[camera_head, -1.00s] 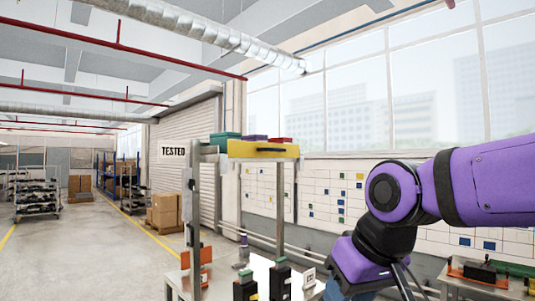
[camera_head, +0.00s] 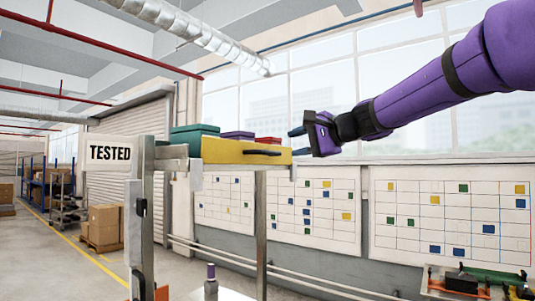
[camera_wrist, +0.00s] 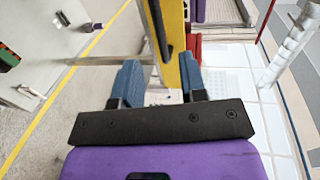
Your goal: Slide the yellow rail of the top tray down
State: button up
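The yellow rail (camera_head: 228,153) is the front of the top tray, high on a metal frame, with a black handle (camera_head: 262,152) near its right end. In the head view, my gripper (camera_head: 296,142) is at the rail's right end, its fingers pointing left. In the wrist view, the blue fingers (camera_wrist: 160,78) are open and apart, with nothing visibly clamped. There the yellow rail (camera_wrist: 176,40) and the black handle (camera_wrist: 158,28) run lengthwise ahead, the rail reaching close to the right finger. I cannot tell whether they touch.
A green box (camera_head: 194,138), a purple one (camera_head: 238,135) and a red one (camera_head: 267,140) show above the rail. A TESTED sign (camera_head: 110,153) stands left of the metal post (camera_head: 148,215). A bench with coloured parts (camera_head: 475,282) is at lower right.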

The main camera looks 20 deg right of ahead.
aim_at(269, 152)
jog(key=x, duration=0.9)
jog(key=shift+w+a+f, duration=0.1)
jog(key=shift+w+a, duration=0.15)
jog(key=shift+a, duration=0.05)
jog(key=shift+c, duration=0.2)
grip_shut()
